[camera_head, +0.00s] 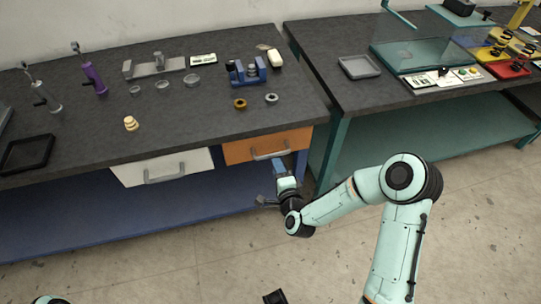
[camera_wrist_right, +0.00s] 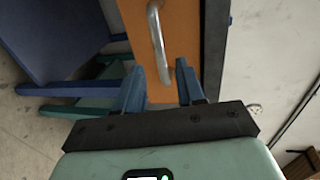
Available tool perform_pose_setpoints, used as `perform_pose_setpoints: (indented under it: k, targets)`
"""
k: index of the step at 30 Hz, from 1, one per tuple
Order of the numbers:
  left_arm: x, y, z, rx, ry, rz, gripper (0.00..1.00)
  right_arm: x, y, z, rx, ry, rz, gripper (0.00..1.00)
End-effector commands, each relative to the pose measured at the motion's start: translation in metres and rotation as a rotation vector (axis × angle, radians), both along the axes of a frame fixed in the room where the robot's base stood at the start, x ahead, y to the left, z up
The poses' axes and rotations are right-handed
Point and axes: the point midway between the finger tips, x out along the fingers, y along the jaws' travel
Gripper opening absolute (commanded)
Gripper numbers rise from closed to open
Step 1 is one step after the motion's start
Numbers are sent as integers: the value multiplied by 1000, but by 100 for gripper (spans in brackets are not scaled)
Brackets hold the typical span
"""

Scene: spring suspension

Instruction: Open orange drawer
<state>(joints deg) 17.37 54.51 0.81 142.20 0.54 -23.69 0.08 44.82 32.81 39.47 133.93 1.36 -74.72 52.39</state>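The orange drawer (camera_head: 268,146) is shut under the right end of the left workbench. Its grey bar handle (camera_head: 271,154) runs across the front, and in the right wrist view the handle (camera_wrist_right: 158,42) stands out from the orange face (camera_wrist_right: 187,28). My right gripper (camera_head: 277,166) is just in front of the drawer, close to the handle. In the right wrist view its two blue fingers (camera_wrist_right: 159,72) are spread apart, with the handle's near end at or just beyond the gap between the tips. Contact cannot be told. My left gripper is not clearly in view.
A white drawer (camera_head: 162,167) with a similar handle is left of the orange one. The dark benchtop (camera_head: 190,120) carries a blue vise (camera_head: 247,72), rings and small parts. A second bench (camera_head: 345,95) stands to the right. The floor (camera_head: 200,245) in front is clear.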

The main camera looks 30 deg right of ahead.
Motion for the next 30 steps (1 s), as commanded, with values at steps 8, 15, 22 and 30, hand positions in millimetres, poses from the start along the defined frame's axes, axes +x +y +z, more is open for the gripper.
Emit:
perform_pose_setpoints:
  k: [8, 15, 22, 30]
  targets:
    - [1, 0, -2, 0, -3, 1, 43, 53, -13, -12, 1, 0, 0, 38]
    - [1, 0, -3, 1, -5, 2, 43, 73, -17, -16, -1, 1, 1, 38]
    - [1, 0, -3, 1, -5, 2, 43, 75, -17, -17, -1, 1, 2, 38]
    - [1, 0, -3, 1, -5, 2, 43, 75, -18, -17, -1, 1, 1, 0]
